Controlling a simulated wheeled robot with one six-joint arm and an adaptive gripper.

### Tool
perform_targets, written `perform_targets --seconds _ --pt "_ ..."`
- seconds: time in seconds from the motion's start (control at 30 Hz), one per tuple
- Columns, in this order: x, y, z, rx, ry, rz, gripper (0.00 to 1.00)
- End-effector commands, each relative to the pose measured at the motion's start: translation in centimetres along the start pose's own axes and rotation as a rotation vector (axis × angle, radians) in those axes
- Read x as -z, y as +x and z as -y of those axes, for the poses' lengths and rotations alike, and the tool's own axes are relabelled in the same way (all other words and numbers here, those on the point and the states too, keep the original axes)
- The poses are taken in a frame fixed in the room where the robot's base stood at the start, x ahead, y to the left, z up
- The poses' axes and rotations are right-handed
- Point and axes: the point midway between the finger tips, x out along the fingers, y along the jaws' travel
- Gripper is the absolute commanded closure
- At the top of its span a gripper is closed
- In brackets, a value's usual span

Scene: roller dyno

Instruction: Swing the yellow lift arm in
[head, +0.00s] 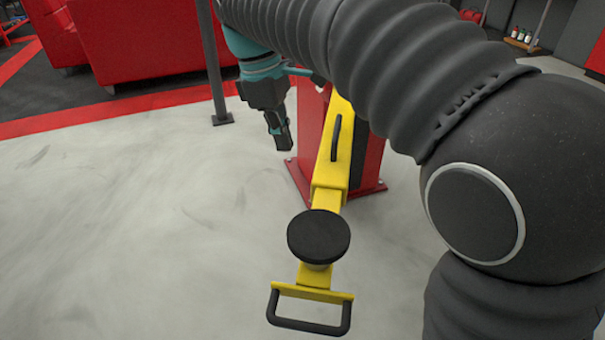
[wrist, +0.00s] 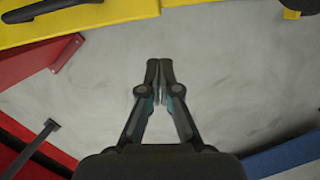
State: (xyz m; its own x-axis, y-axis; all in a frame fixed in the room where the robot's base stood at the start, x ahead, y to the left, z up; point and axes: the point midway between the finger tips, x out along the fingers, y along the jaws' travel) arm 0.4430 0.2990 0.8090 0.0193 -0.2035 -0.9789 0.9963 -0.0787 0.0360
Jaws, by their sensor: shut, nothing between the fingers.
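The yellow lift arm (head: 333,165) reaches from a red post base (head: 375,160) toward the front of the head view. It bears a black handle on its side, a round black pad (head: 319,237) and a black loop handle (head: 308,326) at its near end. In the wrist view the yellow lift arm (wrist: 115,12) crosses the top left. My gripper (head: 284,143) hangs left of the lift arm, apart from it, pointing down. In the wrist view my gripper (wrist: 160,62) is shut and empty over the floor. My own arm hides part of the post.
A thin dark post (head: 214,75) stands on a foot plate left of my gripper. The grey floor at left and front is clear.

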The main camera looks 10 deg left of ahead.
Motion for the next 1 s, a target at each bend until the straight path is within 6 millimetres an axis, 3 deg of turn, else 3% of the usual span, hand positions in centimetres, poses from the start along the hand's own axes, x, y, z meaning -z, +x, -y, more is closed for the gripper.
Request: perform_targets --seconds 0.1,0.27,0.47,0.87,1.0 --pt "2.4 -0.3 0.4 0.008 -0.079 0.028 1.0" --pt "3.3 0.1 0.6 0.013 -0.114 0.043 1.0" --pt "3.1 2.6 0.6 0.014 -0.113 0.044 1.0" --pt "2.8 10.0 0.7 0.013 -0.112 0.043 1.0" --pt "0.6 10.1 0.4 0.011 -0.11 0.041 1.0"
